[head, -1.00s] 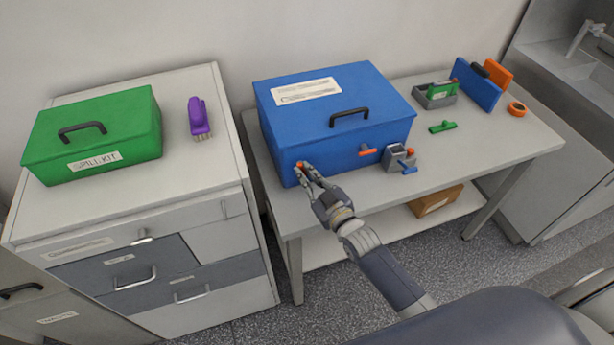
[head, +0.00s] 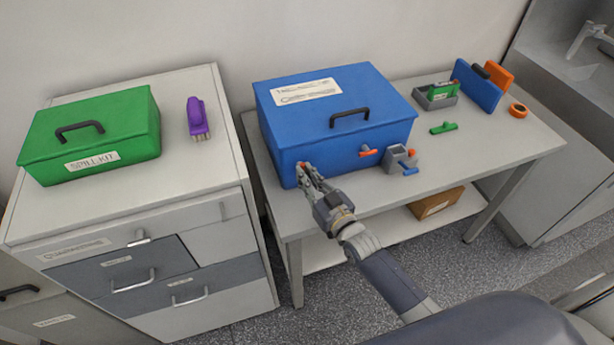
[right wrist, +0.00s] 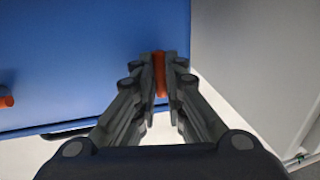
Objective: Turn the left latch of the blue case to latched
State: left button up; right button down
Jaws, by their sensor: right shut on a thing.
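The blue case (head: 335,115) stands closed on the grey table, its black handle (head: 349,116) on the lid. Its left latch (head: 303,165) is a small orange lever at the left of the front face, mostly hidden by my fingers in the head view. My right gripper (head: 308,172) is shut on this latch. In the right wrist view the orange latch (right wrist: 160,75) sits between the two fingertips, lying along the fingers' direction. The right latch (head: 369,153) is another orange lever, sticking out sideways from the front face. My left gripper is not in view.
A green tool (head: 443,128) and a grey tray (head: 436,101) lie farther right. A drawer cabinet with a green case (head: 95,135) stands left across a gap.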

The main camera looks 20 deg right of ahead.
jog(key=c, duration=1.7)
grip_release()
jog(key=v, duration=1.2)
